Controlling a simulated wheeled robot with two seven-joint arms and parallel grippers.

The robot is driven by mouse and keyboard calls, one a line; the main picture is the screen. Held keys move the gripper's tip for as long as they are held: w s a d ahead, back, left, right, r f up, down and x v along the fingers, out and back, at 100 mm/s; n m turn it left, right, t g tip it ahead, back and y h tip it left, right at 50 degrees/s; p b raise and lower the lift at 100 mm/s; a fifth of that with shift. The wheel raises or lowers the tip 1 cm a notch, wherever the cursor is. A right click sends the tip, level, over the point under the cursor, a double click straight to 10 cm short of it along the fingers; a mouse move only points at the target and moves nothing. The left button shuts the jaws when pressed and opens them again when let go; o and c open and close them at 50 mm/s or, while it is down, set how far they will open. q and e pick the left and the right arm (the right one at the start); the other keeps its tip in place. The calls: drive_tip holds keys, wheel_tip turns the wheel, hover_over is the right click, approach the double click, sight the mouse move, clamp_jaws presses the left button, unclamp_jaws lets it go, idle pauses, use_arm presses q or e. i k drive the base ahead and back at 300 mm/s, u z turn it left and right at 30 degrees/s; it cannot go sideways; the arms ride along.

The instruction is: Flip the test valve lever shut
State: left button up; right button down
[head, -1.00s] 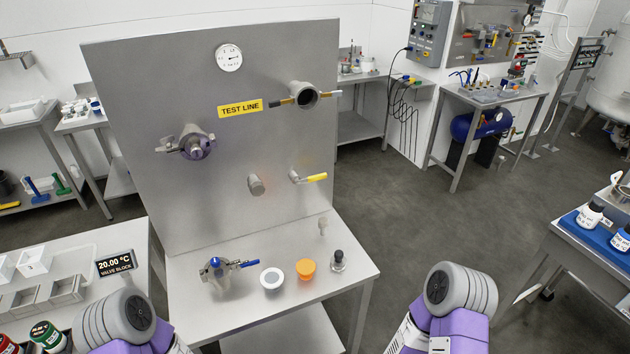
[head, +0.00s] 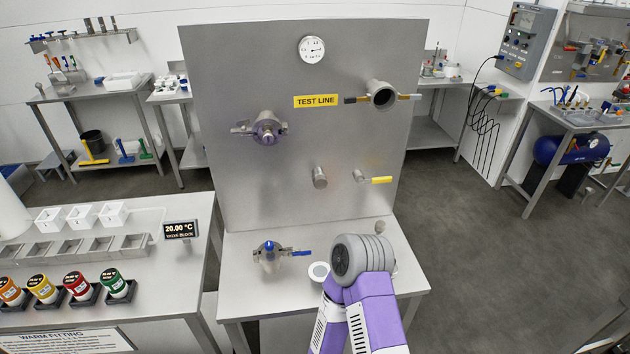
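A lever with a yellow handle (head: 381,180) sits low on the right part of the upright steel panel (head: 230,190), below the yellow TEST LINE sign (head: 317,101). Its handle lies about level and points right from a small metal valve body. A second valve with a blue handle (head: 296,253) lies on the bench below the panel. One arm of mine, apparently the right, rises at the bottom middle in front of the bench. Its gripper does not show, and neither does my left arm or gripper. Nothing visible touches the yellow lever.
A capped stub (head: 320,177) sticks out left of the lever. A white-ringed cup (head: 318,271) is beside my arm. The valve block bench (head: 180,275) stands left; floor is open right.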

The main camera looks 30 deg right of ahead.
sight(385, 179)
drive_tip(key=u, duration=2.2)
drive_tip(key=k, duration=1.9)
drive_tip(key=z, duration=1.85)
